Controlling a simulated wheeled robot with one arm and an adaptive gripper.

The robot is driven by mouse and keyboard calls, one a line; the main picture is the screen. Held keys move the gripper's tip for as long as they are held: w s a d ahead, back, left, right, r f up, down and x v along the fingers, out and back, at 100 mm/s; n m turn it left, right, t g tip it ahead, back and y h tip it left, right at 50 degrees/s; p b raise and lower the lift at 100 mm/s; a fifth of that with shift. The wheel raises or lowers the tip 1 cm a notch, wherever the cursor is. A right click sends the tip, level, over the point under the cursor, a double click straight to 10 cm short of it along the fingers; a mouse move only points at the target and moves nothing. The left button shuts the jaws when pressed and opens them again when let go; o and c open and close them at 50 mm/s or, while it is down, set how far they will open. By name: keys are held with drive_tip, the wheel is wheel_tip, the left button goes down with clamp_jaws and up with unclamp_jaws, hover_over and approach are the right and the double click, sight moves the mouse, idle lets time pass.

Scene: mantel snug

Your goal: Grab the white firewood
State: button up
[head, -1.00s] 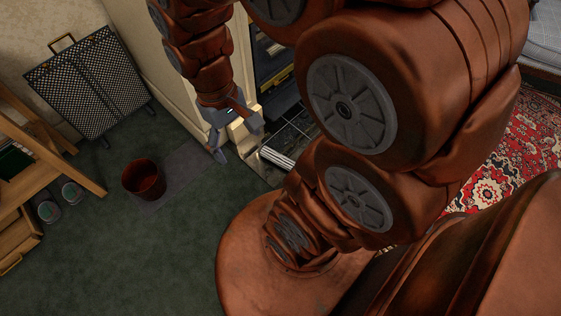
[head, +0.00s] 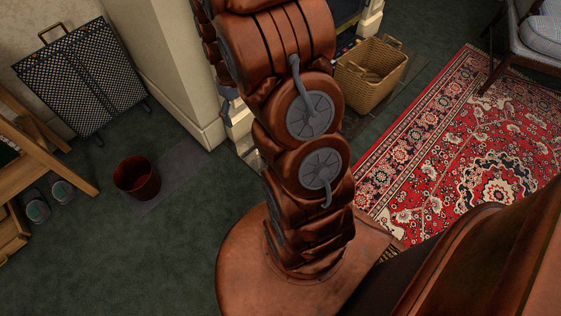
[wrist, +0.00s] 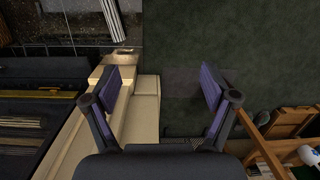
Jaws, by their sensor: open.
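A pale, ridged, bar-like piece, which looks like the white firewood (wrist: 113,20), lies at the top left of the wrist view on the dark hearth, cut off by the frame edge. In the head view my arm hides it. My gripper (wrist: 163,86) is open, with its two dark fingers wide apart and nothing between them. Cream stonework of the fireplace (wrist: 142,108) lies beneath the left finger. The pale piece is beyond the fingertips, up and left of them in the wrist view. In the head view my gripper is mostly hidden behind the arm.
A wicker basket (head: 372,82) stands by the hearth, right of my arm. A red bucket (head: 137,178) stands on the green carpet to the left. A mesh fire screen (head: 82,78) leans at the wall. A patterned rug (head: 440,150) and an armchair (head: 535,40) are at right.

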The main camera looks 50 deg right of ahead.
drive_tip(key=shift+n+t, duration=0.7)
drive_tip(key=d+f+b, duration=0.3)
drive_tip(key=d+f, duration=0.3)
drive_tip(key=f, duration=0.8)
drive_tip(key=d+f+b, duration=0.3)
drive_tip(key=d+f, duration=0.2)
drive_tip(key=f, duration=0.9)
drive_tip(key=d+f+b, duration=0.3)
drive_tip(key=d+f, duration=0.3)
drive_tip(key=f, duration=0.8)
drive_tip(key=shift+w+d+f+b, duration=0.1)
drive_tip(key=shift+w+d+b, duration=0.1)
drive_tip(key=shift+d+b, duration=0.15)
drive_tip(key=shift+a+f+b, duration=0.1)
drive_tip(key=shift+f+b, duration=2)
drive_tip(key=shift+f, duration=1.75)
drive_tip(key=c, duration=1.5)
